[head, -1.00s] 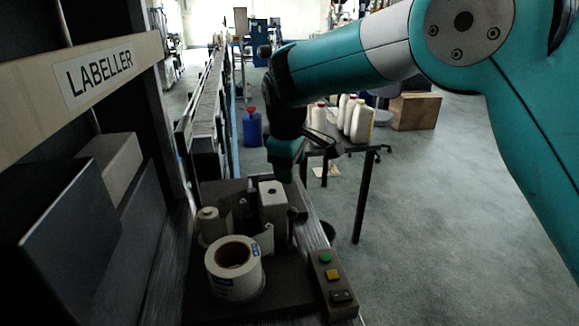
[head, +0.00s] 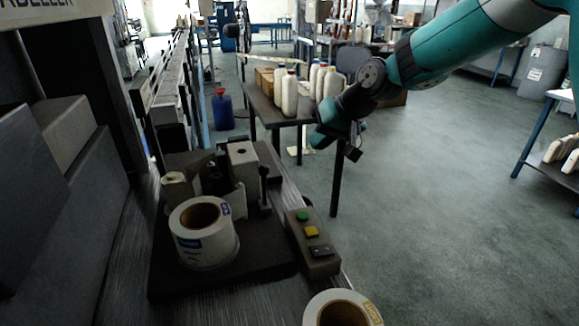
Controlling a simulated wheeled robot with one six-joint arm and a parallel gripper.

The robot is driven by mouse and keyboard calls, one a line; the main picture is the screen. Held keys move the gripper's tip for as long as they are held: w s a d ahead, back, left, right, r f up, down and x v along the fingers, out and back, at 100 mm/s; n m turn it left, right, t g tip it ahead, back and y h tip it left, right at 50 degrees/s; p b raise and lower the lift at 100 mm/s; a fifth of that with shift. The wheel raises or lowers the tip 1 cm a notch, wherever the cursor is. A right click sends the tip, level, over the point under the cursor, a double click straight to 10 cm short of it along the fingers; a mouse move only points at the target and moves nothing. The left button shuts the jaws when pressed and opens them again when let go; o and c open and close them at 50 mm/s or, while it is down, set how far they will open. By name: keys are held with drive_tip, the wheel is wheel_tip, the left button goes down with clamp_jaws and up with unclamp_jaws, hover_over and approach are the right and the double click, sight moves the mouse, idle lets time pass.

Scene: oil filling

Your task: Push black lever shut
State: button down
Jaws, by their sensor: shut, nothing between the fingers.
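The black lever (head: 264,186) stands upright on the dark plate of the labeller, beside a white block (head: 243,165). It has a rounded knob on top. My gripper (head: 354,152) is up and to the right of the lever, apart from it, over open floor beyond the machine's right edge. It is shut and empty, though its fingers look small and dark here. Nothing hides the lever's upper part.
A white label roll (head: 204,240) sits on the plate, left of the lever. A button box (head: 313,245) with green, yellow and black buttons is to the right. Another roll (head: 342,310) is at the bottom edge. A table (head: 262,108) with several bottles stands behind.

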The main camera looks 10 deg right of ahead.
drive_tip(key=p, duration=0.2)
approach(264, 187)
drive_tip(key=w+d+f, duration=0.1)
drive_tip(key=w+d, duration=0.2)
drive_tip(key=w, duration=0.1)
drive_tip(key=shift+s+a+f+p, duration=0.1)
drive_tip(key=shift+a+f+p, duration=0.1)
drive_tip(key=shift+a, duration=0.75)
drive_tip(key=shift+s+a+f+p, duration=0.1)
drive_tip(key=shift+a+f+p, duration=0.1)
drive_tip(key=shift+a, duration=0.75)
